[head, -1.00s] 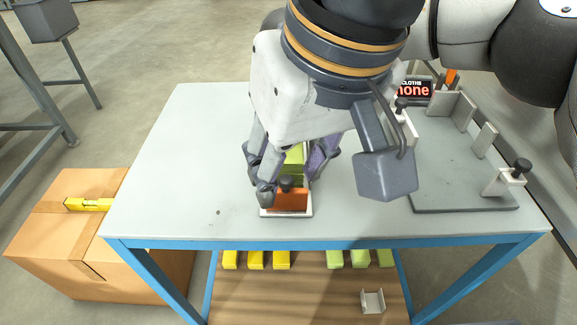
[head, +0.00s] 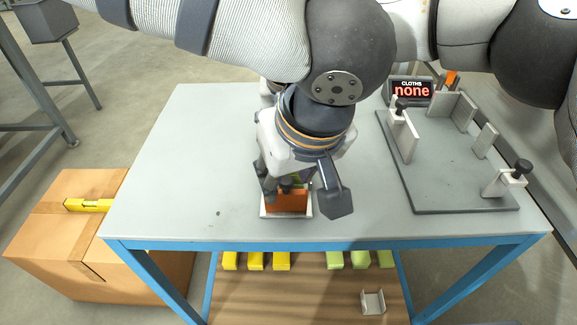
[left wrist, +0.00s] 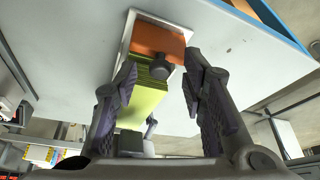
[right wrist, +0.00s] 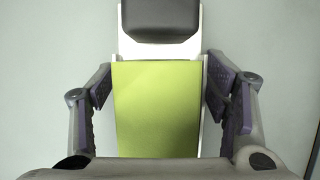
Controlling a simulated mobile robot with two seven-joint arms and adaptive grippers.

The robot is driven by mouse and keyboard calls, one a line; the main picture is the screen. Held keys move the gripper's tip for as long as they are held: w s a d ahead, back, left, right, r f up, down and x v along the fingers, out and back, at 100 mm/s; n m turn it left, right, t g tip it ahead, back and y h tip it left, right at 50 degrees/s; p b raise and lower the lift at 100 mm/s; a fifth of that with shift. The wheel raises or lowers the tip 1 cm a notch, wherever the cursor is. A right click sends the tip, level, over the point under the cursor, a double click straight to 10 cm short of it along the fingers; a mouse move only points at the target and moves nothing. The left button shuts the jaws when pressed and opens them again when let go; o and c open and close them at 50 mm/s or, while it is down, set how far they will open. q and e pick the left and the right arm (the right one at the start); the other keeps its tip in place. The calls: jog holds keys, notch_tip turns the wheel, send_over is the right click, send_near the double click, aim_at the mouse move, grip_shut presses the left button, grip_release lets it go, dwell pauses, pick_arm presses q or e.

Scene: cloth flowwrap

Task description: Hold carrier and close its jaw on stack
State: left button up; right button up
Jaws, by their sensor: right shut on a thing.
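The carrier (head: 305,215) is a white tray near the table's front edge, with an orange jaw (head: 287,204) and a dark knob at its front. A green stack (right wrist: 157,115) lies in it; in the head view my left arm covers most of it. My left gripper (left wrist: 161,62) is open above the jaw, its fingers apart on either side of the orange block and knob (left wrist: 162,69). My right gripper (right wrist: 160,82) is shut on the carrier, fingers along both sides of the stack; my left arm hides it in the head view.
A grey fixture plate (head: 450,165) with upright posts and knobs is at right, behind it a sign (head: 410,91) reading "CLOTHS none". Yellow (head: 256,260) and green bundles (head: 359,259) and a white bracket (head: 372,301) lie on the lower shelf. The table's left side is clear.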

pick_arm(q)
grip_shut()
jog(key=shift+w, duration=1.4)
grip_release()
jog(key=v, duration=1.2)
